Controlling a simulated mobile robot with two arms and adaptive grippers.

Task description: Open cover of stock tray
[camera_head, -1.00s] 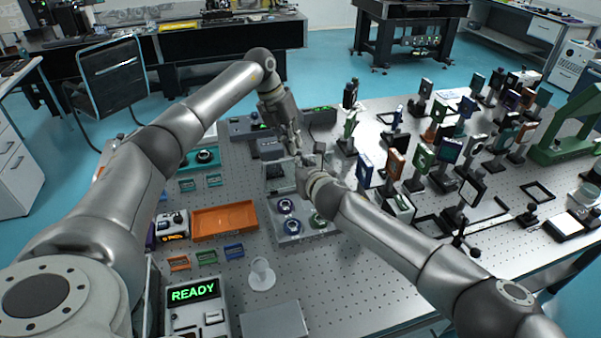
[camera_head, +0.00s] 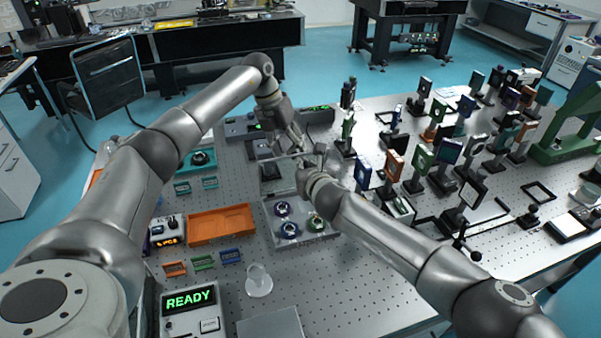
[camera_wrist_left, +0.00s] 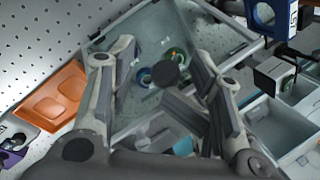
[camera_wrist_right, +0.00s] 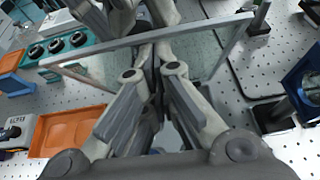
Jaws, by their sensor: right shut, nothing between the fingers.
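The stock tray (camera_head: 318,236) is a shallow grey box on the perforated table, with several round optics (camera_head: 289,229) in its front part. Its clear framed cover (camera_wrist_right: 150,39) stands raised and tilted above the back of the tray. My left gripper (camera_head: 297,146) is at the cover from the far side, and its fingers (camera_wrist_left: 165,55) are apart. My right gripper (camera_head: 308,163) is shut and empty, close to the cover's raised edge. Its closed fingers (camera_wrist_right: 152,74) show beneath the cover's frame bar. The arms partly hide the cover, so contact is unclear.
An orange tray (camera_head: 222,223) lies left of the stock tray. Many mounted optics (camera_head: 450,152) crowd the right side.

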